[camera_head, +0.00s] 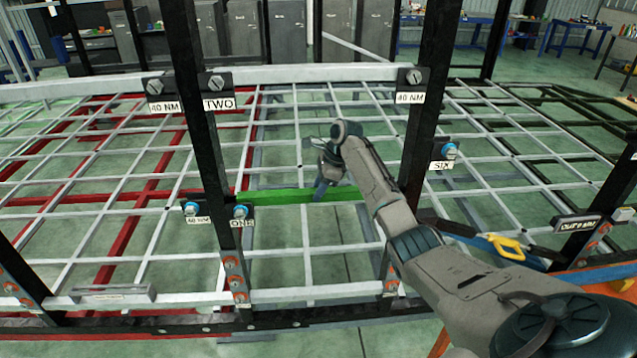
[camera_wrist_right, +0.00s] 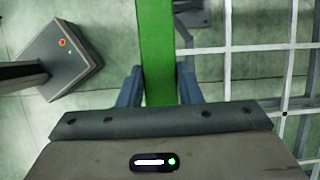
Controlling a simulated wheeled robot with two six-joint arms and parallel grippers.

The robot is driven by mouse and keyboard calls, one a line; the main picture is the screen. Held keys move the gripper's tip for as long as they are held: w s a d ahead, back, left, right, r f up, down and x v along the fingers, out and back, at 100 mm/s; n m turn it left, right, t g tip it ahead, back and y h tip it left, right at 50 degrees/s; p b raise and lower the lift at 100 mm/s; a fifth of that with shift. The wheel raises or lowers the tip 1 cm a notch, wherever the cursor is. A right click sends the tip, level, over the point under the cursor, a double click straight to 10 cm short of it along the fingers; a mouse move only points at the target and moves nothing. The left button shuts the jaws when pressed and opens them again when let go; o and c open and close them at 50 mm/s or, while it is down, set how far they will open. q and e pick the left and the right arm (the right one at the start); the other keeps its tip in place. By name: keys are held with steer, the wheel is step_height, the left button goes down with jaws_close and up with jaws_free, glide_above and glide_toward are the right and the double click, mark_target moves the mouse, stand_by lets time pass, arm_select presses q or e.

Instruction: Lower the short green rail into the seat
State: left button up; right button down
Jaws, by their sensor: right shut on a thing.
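The short green rail (camera_head: 283,197) lies level across the middle of the chassis in the head view. Its left end is close to the black post with the ONE label (camera_head: 242,222), and its right end passes behind my right arm. My right gripper (camera_head: 321,188) reaches in from the right and is shut on the rail near its middle. In the right wrist view the green rail (camera_wrist_right: 157,45) runs between the two blue fingers of the gripper (camera_wrist_right: 161,88). The seat is not clearly visible, and I cannot tell whether the rail touches it. My left gripper is not in view.
Black posts stand left and right of the rail, with blue-headed bolts (camera_head: 240,211) beside the labels. A white grid (camera_head: 110,185) and red beams (camera_head: 150,173) lie around it. A yellow-handled tool (camera_head: 507,247) rests at the right near an orange surface.

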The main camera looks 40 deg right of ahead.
steer(key=shift+f, duration=0.2)
steer(key=shift+f, duration=0.3)
stand_by(0.6)
steer(key=c, duration=1)
jaws_free()
steer(key=shift+o, duration=0.3)
steer(key=shift+s+f, duration=0.1)
steer(key=shift+d+r, duration=0.15)
steer(key=shift+r, duration=0.15)
steer(key=b+v, duration=0.4)
steer(key=v, duration=0.5)
steer(key=shift+s+d+r, duration=0.15)
steer(key=shift+r, duration=0.5)
